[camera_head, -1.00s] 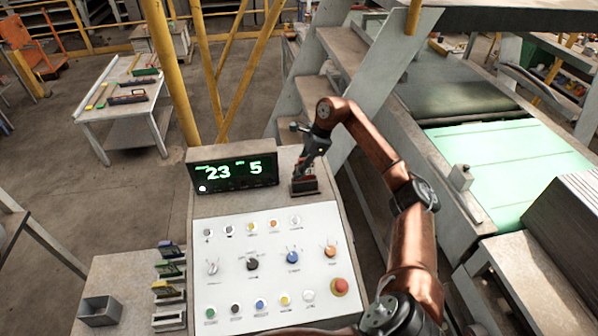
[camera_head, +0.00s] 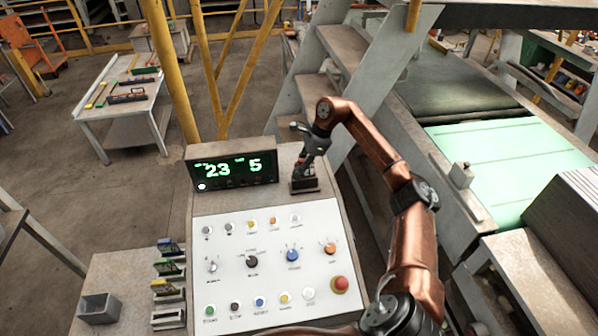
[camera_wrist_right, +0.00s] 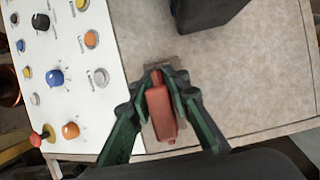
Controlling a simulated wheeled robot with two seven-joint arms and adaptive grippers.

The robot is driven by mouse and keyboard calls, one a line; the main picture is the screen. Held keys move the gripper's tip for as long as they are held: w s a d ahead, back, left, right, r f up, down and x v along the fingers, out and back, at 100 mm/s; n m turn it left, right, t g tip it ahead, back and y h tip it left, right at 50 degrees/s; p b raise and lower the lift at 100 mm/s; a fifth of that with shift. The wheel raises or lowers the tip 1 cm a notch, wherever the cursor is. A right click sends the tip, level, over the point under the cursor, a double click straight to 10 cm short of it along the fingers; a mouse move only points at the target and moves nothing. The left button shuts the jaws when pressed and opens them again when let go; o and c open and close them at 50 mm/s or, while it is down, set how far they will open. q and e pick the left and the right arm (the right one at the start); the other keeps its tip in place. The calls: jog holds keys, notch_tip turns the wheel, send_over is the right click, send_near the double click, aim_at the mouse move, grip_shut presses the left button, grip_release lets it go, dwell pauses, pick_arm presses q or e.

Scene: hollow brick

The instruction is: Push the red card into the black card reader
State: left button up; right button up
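The black card reader (camera_head: 305,186) stands at the back right of the console, right of the display. The red card (camera_head: 301,170) is upright at the reader, below my right gripper (camera_head: 305,162). In the right wrist view the red card (camera_wrist_right: 161,112) lies between the green-edged fingers of my right gripper (camera_wrist_right: 160,76), which close in on it near their tips. The reader is mostly hidden behind card and fingers there. How deep the card sits in the slot cannot be told. My left gripper is not in view.
The display (camera_head: 234,172) reads 23 and 5, left of the reader. A white panel (camera_head: 268,240) with buttons and knobs lies in front. Several card holders (camera_head: 168,288) and a grey open box (camera_head: 99,308) are at lower left. Metal stairs (camera_head: 350,90) rise behind.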

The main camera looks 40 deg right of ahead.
jog(key=shift+o, duration=1.2)
jog(key=shift+f, duration=0.35)
jog(key=shift+r, duration=0.15)
jog(key=v, duration=1.2)
jog(key=shift+a, duration=0.1)
